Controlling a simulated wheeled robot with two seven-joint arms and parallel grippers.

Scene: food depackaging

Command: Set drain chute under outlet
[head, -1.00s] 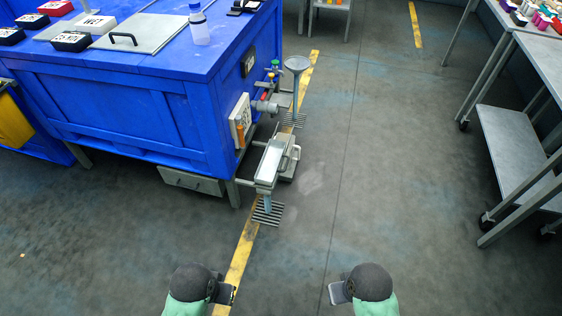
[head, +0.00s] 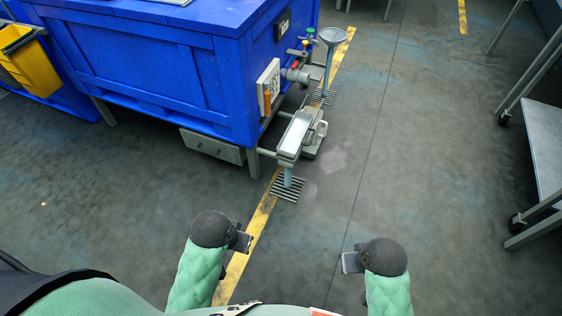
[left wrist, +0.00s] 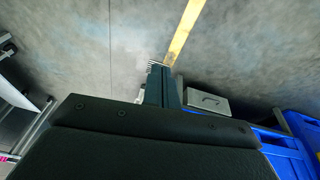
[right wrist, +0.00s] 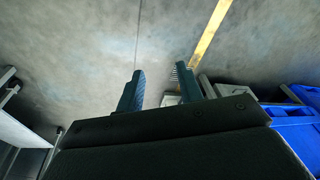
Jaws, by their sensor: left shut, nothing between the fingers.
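The drain chute (head: 296,134), a pale grey open trough, sits beside the near right corner of the blue tank (head: 160,70). The outlet (head: 297,75), a grey pipe with coloured valve handles near it, sticks out of the tank's right side, beyond the chute. In the head view the chute's far end lies short of the outlet; whether they line up I cannot tell. My left gripper (head: 242,241) is shut and empty, its fingers together in the left wrist view (left wrist: 160,90). My right gripper (head: 350,262) is open and empty, its fingers apart in the right wrist view (right wrist: 160,88). Both are well short of the chute.
A floor grate (head: 287,188) lies at the chute's near end. A funnel on a post (head: 331,37) stands over a second grate. A grey drawer box (head: 212,146) is under the tank. A wheeled table (head: 540,150) stands at right. The floor between is open.

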